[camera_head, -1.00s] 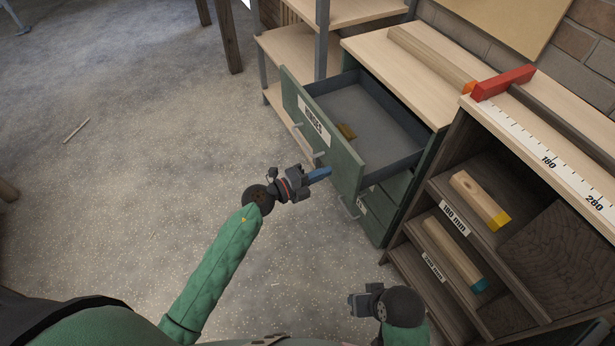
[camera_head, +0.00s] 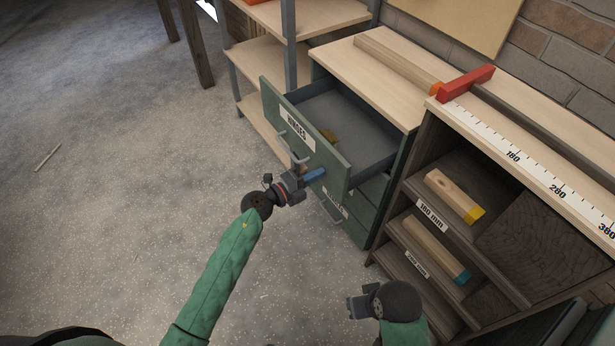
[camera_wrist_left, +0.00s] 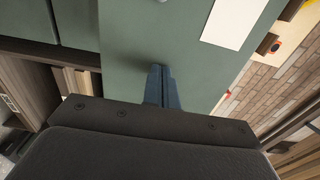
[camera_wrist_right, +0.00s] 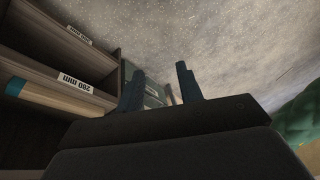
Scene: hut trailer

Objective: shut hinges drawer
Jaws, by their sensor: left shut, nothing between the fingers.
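In the left wrist view the shut fingers (camera_wrist_left: 160,70) meet or nearly meet the green panel; exact contact is hard to tell. My right gripper (camera_head: 352,304) is low in front of the shelf unit, away from the drawer. In the right wrist view its fingers (camera_wrist_right: 160,85) are apart and empty.
Closed green drawers (camera_head: 343,212) sit below the open one. To the right, a dark shelf unit (camera_head: 397,230) holds wooden blocks, with a measuring rail and red stop (camera_head: 465,82) on top. The concrete floor (camera_head: 110,200) at left is mostly clear.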

